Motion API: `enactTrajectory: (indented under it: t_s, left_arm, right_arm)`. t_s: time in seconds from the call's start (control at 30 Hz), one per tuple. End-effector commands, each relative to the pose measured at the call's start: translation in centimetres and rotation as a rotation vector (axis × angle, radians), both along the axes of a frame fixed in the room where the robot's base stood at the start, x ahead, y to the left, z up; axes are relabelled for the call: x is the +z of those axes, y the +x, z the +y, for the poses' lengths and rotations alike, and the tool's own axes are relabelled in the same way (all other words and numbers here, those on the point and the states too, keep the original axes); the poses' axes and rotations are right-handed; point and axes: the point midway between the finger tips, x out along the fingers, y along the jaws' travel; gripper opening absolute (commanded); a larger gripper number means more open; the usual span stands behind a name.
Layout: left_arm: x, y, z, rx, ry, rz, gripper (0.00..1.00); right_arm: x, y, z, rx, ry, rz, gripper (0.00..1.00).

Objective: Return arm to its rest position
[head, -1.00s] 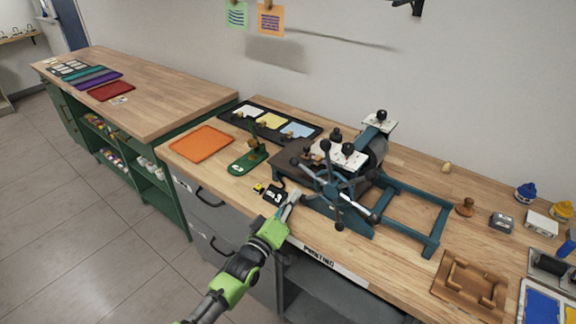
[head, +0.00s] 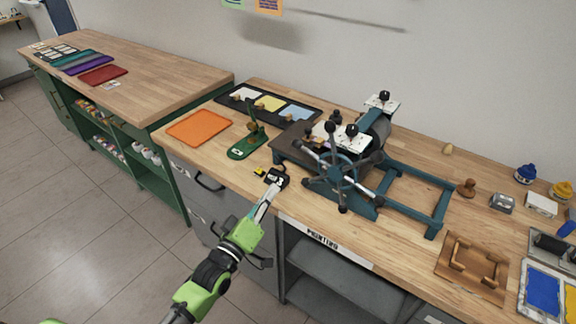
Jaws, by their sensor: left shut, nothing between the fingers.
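My left arm reaches in from the bottom of the head view. Its gripper (head: 265,201) is shut and empty, at the front edge of the printing bench (head: 405,243). Its tip is just in front of a small black device (head: 278,177) on the bench, and I cannot tell whether they touch. My right gripper is not in view.
A blue press with a spoked wheel (head: 339,172) stands right of the gripper. A green hand tool (head: 248,143) and an orange mat (head: 199,127) lie to the left. A wooden jig (head: 472,263) is at the right. The floor (head: 85,245) at the left is clear.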

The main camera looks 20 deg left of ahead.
Motion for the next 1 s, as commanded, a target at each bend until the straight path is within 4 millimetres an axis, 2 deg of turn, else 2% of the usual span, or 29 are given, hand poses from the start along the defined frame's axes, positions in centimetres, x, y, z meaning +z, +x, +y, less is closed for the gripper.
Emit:
enactTrajectory:
  t_s: [0.13,0.23,0.27,0.37,0.47,0.5,0.57,0.6,0.7,0.77,0.8,0.87,0.9,0.97,1.0]
  left_arm:
    - [-0.2,-0.2,0.0,0.001,0.003,0.003,0.0]
    - [-2.1,-0.3,0.2,0.008,0.031,0.038,0.0]
    - [-3.3,-0.4,0.3,0.013,0.047,0.058,0.0]
    - [-8.8,-1.2,0.8,0.028,0.132,0.155,0.0]
    - [-16.1,-3.2,1.4,0.031,0.249,0.287,0.0]
    - [-19.0,-4.3,1.7,0.028,0.297,0.34,0.0]
    - [-23.2,-6.2,2.0,0.018,0.368,0.421,0.0]
    - [-25.9,-7.7,2.2,0.007,0.416,0.474,0.0]
    - [-32.3,-12.0,2.6,-0.031,0.529,0.606,0.0]
    - [-35.9,-15.0,2.8,-0.063,0.595,0.682,0.0]
    - [-38.1,-17.2,2.9,-0.088,0.638,0.734,0.0]
    - [-41.2,-20.6,3.0,-0.13,0.699,0.81,0.0]
    - [-43.2,-23.1,3.2,-0.162,0.74,0.859,0.0]
    - [-45.8,-26.8,3.2,-0.214,0.797,0.931,0.0]
    - [-47.4,-29.5,3.2,-0.253,0.835,0.976,0.0]
  right_arm:
    - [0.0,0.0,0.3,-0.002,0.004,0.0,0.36]
    - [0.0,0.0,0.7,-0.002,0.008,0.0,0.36]
    - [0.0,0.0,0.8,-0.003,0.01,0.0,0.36]
    - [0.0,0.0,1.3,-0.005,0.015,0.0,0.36]
    - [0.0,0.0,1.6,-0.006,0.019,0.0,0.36]
    - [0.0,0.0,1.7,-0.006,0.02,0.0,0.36]
    - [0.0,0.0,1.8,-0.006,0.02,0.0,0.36]
    - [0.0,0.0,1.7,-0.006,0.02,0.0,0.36]
    - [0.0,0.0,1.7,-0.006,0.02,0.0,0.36]
    - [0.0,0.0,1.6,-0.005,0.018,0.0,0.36]
    - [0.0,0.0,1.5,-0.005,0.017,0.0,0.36]
    - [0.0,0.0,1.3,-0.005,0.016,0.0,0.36]
    - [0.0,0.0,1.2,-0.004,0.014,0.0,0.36]
    - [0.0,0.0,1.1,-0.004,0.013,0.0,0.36]
    - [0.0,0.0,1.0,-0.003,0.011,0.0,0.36]
